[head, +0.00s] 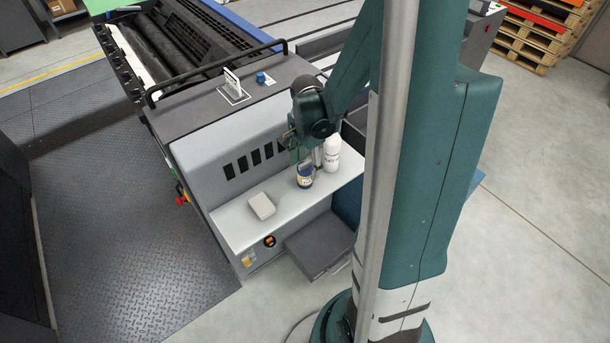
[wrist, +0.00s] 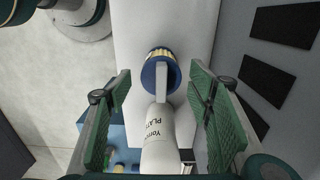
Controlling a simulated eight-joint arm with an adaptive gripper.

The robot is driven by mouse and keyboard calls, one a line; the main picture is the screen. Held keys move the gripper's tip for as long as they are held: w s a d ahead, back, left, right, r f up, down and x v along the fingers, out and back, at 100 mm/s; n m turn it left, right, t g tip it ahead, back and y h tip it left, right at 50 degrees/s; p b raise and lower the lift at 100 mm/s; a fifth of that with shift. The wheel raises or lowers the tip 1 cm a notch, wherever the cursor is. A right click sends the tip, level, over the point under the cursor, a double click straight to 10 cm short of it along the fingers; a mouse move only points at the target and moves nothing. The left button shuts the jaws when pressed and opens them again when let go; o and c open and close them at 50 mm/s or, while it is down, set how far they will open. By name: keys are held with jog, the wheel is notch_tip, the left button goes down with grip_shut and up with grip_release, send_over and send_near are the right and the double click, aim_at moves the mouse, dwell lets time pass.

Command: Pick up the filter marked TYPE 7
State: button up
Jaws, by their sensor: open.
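No marking TYPE 7 is legible in either view, and I cannot tell which thing is the filter. My gripper (head: 299,152) is over the pale shelf (head: 240,222). In the wrist view my gripper (wrist: 159,82) is open, its green pads on either side of a white bottle (wrist: 165,128) with black lettering. A blue can with a yellowish band (wrist: 157,55) stands just beyond the bottle. A narrow grey piece (wrist: 162,80) shows between them; its nature is unclear. The head view shows the bottle (head: 331,155) and can (head: 305,178) side by side.
A beige block (head: 262,206) lies on the shelf left of the can, with bare shelf around it. The shelf runs along a grey machine (head: 215,140) with dark slots in its face. A dark grey step (head: 318,247) sits below the shelf.

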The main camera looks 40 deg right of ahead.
aim_at(305, 171)
jog(key=shift+w+a+f+b, duration=0.15)
jog(key=shift+f+b, duration=0.1)
jog(key=shift+f, duration=0.6)
jog(key=shift+s+a+f+b, duration=0.1)
jog(key=shift+f+b, duration=0.15)
jog(key=shift+f, duration=1.5)
jog(key=shift+c, duration=0.6)
jog(key=c, duration=1)
